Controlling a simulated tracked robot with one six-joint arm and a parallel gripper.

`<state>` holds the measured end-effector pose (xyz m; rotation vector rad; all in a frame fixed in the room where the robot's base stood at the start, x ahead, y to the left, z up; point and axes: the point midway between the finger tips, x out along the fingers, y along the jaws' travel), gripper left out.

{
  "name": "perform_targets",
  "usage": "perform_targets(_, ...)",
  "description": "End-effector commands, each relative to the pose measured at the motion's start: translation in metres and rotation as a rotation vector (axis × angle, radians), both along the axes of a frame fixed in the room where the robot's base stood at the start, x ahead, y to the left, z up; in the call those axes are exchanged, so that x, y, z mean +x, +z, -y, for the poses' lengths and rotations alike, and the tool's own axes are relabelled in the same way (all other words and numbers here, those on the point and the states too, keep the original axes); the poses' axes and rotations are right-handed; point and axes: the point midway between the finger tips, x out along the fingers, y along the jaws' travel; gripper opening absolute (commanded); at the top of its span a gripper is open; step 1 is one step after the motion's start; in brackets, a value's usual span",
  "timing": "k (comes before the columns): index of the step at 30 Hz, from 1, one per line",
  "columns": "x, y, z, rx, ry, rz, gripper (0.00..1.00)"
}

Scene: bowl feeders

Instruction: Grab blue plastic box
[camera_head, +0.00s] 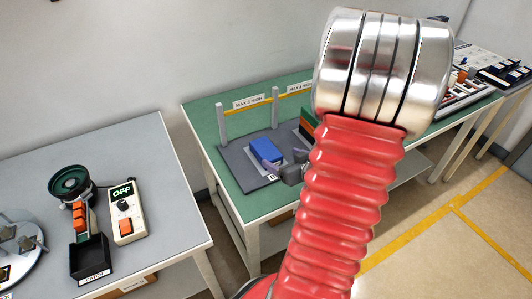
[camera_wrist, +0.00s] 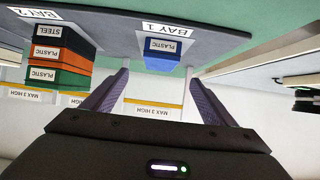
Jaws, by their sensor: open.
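The blue plastic box (camera_head: 267,150) lies on a grey mat (camera_head: 238,170) on the green table, in front of the yellow rail. In the wrist view the blue box (camera_wrist: 163,46) carries a PLASTIC label and stands by the BAY 1 sign. My gripper (camera_head: 283,162) is low over the mat, just right of and nearer than the box. In the wrist view its two dark fingers (camera_wrist: 156,72) are spread and empty, and the box appears beyond the tips, in line with the gap. My arm partly hides the mat's right side.
A stack of green, orange and steel-labelled boxes (camera_wrist: 60,62) stands at BAY 2, left in the wrist view. Grey posts hold the yellow rail (camera_head: 262,98) with MAX 3 HIGH signs behind the box. A grey table (camera_head: 165,190) with a feeder and an OFF switch box (camera_head: 127,222) stands left.

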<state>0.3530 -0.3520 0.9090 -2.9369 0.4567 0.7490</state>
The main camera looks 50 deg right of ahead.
Motion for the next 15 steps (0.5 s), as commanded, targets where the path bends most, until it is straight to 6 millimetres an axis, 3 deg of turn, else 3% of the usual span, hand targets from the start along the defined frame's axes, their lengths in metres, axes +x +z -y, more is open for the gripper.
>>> perform_targets(15,0.048,-0.028,0.014,0.001,0.003,-0.002,0.79)
